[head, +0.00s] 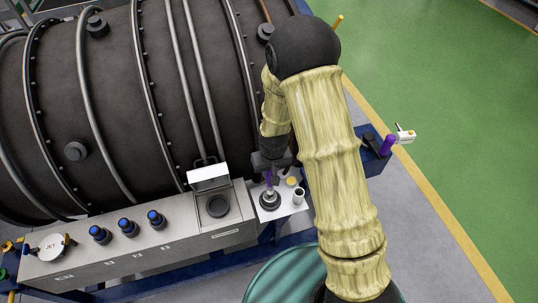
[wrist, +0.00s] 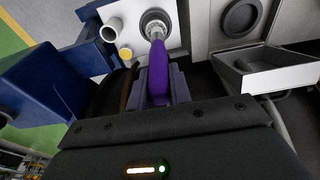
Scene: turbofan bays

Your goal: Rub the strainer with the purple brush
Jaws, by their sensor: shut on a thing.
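My gripper (head: 268,170) is shut on the purple handle of the brush (wrist: 159,72), which points down and away from the wrist. The gripper also shows in the wrist view (wrist: 161,92). The brush's silver neck reaches a round dark piece with a pale rim, seemingly the strainer (wrist: 146,17), on a pale plate. The same round piece (head: 270,203) shows below my gripper in the head view. The brush tip overlaps it; whether the bristles touch it or hang just above I cannot tell.
A white cup (head: 298,196) and a yellow-topped piece (head: 291,181) stand close by on the plate. Left is a grey bench (head: 140,250) with an open-lidded box (head: 208,178) and blue-topped knobs. The dark engine casing (head: 110,100) rises behind. A purple cylinder (head: 387,146) stands right.

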